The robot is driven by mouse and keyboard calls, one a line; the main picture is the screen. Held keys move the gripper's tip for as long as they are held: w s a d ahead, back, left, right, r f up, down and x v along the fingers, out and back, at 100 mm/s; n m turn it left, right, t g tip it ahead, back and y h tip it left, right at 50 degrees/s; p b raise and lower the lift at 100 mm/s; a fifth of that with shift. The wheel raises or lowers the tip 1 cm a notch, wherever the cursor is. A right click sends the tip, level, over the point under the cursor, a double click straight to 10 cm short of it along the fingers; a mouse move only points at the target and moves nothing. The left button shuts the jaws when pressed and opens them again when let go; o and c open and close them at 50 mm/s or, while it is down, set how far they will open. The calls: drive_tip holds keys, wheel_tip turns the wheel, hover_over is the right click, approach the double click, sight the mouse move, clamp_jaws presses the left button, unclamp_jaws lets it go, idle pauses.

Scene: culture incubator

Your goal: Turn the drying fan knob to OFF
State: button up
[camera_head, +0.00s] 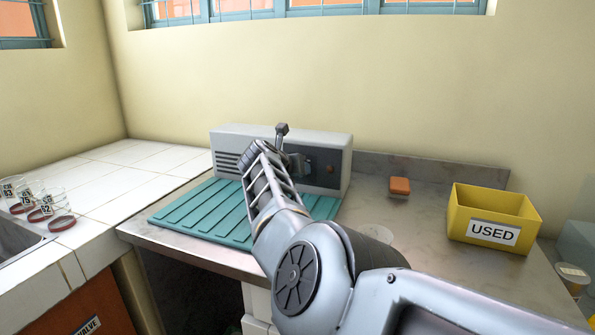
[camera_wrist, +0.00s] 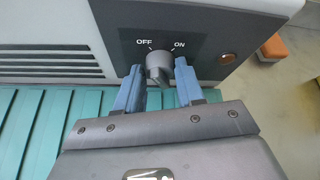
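The drying fan (camera_head: 230,140) is a grey-white box at the back of the counter, with vent slots on its left front. In the wrist view its dark panel carries the labels OFF, at left, and ON, at right, above a grey knob (camera_wrist: 158,66). Which label the knob points to is hard to tell. My gripper (camera_wrist: 160,82) has its two blue fingers apart, one on each side of the knob; contact is unclear. In the head view my arm hides the knob and most of my gripper.
A teal ribbed mat (camera_head: 205,212) lies before the fan. An orange block (camera_head: 400,186) and a yellow bin marked USED (camera_head: 470,215) stand to the right. Several labelled glass dishes (camera_head: 50,200) sit at far left by a sink. A round orange light (camera_wrist: 227,59) is right of the knob.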

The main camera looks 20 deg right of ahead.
drive_tip(key=o, duration=0.4)
drive_tip(key=shift+c, duration=0.2)
drive_tip(key=shift+s+a+r+p, duration=0.35)
drive_tip(key=shift+a, duration=0.05)
drive_tip(key=p+v, duration=0.1)
drive_tip(key=v, duration=0.5)
drive_tip(key=shift+s, duration=0.3)
drive_tip(key=shift+a, duration=0.1)
drive_tip(key=shift+r+p, duration=0.15)
drive_tip(key=shift+p, duration=0.15)
